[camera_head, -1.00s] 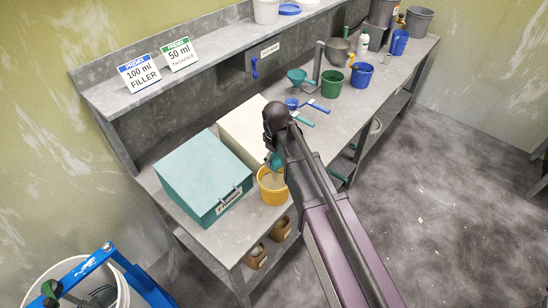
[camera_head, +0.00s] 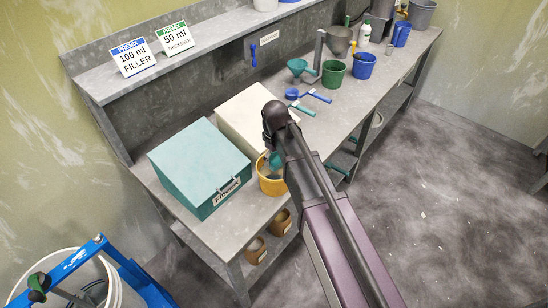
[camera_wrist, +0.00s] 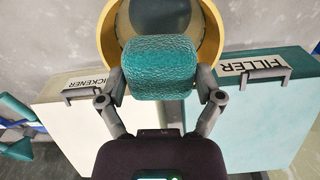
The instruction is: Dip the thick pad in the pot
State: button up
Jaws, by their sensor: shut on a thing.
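My gripper (camera_wrist: 161,92) is shut on a thick teal pad (camera_wrist: 160,68) with a rough surface, one finger at each side of it. The yellow-orange pot (camera_head: 271,187) stands near the front edge of the bench, beside the teal box. In the wrist view the pot's rim (camera_wrist: 106,40) curves behind the pad, and its inside looks grey. In the head view the pad (camera_head: 275,160) shows at the pot's mouth, partly hidden by my arm. I cannot tell whether it is above the rim or inside.
The teal FILLER box (camera_head: 200,165) and a cream box (camera_head: 243,118), labelled as thickener in the wrist view, stand close by. Blue and teal scoops (camera_head: 300,104), a green bucket (camera_head: 333,73) and a blue bucket (camera_head: 364,66) are further along the bench. A blue-framed cart is lower left.

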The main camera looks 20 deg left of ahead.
aim_at(272, 158)
jog(key=shift+f+b, duration=3)
jog(key=shift+f, duration=0.3)
jog(key=shift+s+a, duration=0.2)
jog(key=shift+s, duration=0.25)
jog(key=shift+w+d, duration=0.2)
jog(key=shift+w, duration=0.3)
jog(key=shift+s+a, duration=0.2)
jog(key=shift+s, duration=0.35)
notch_tip(272, 158, up, 10)
jog(key=p, duration=1)
dwell(1.4)
